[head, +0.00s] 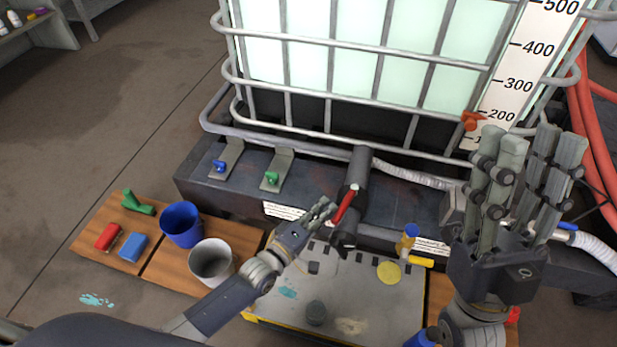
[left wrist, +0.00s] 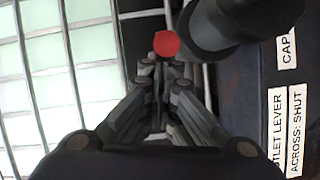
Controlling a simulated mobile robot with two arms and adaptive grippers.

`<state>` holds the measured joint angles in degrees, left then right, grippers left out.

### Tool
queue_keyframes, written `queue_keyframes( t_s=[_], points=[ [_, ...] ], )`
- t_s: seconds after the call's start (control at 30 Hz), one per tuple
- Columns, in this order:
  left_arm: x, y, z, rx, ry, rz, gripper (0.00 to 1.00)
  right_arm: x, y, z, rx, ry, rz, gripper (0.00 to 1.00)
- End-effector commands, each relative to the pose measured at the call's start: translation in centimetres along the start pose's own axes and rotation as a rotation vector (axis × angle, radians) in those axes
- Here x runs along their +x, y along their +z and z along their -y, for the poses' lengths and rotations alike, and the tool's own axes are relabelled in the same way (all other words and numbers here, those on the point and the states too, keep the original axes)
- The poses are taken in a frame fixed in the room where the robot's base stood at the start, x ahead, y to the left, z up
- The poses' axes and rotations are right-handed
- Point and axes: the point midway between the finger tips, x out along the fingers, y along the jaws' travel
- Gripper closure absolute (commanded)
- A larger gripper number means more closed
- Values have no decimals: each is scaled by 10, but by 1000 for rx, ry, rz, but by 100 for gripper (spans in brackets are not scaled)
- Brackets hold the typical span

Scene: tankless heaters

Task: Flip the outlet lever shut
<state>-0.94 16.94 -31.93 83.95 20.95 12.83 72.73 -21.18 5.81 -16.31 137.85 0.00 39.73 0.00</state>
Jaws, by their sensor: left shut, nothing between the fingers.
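The red outlet lever (head: 346,203) sits on the dark outlet pipe (head: 361,165) below the caged tank. It lies roughly along the pipe, slightly tilted. My left gripper (head: 326,208) is shut and empty, with its tips close to the left side of the lever. In the left wrist view, the lever's round red end (left wrist: 166,44) shows just beyond the shut fingertips (left wrist: 160,66); I cannot tell if they touch. A label (left wrist: 287,130) there reads "ACROSS: SHUT". My right gripper (head: 530,150) is open and empty, raised at the right, away from the lever.
Blue (head: 219,166) and green (head: 271,178) small valves stand on brackets left of the pipe. A blue cup (head: 181,225) and a grey cup (head: 211,261) stand on the wooden board. A yellow-handled valve (head: 411,244) is right of the pipe. Red hoses (head: 590,130) hang at far right.

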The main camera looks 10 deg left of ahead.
Motion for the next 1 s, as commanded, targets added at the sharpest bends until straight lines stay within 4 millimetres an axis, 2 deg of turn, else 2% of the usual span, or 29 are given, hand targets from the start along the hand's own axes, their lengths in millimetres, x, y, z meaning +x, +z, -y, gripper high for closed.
queue_keyframes(
  t_s=[0.03,0.2,0.4,0.7,1.0],
  points=[
    [0,4,-3,-9,-5,-20,100,4,12,-1,-4,1,71,60],
    [0,12,-4,-11,-17,-84,100,0,54,-6,-16,7,284,60],
    [0,18,-5,-4,-17,-91,100,-12,86,-10,-25,14,456,60],
    [0,25,-5,-4,-17,-90,100,-25,110,-13,-31,19,590,60],
    [0,26,-5,-4,-16,-89,100,-29,115,-14,-32,21,622,60]
  ],
)
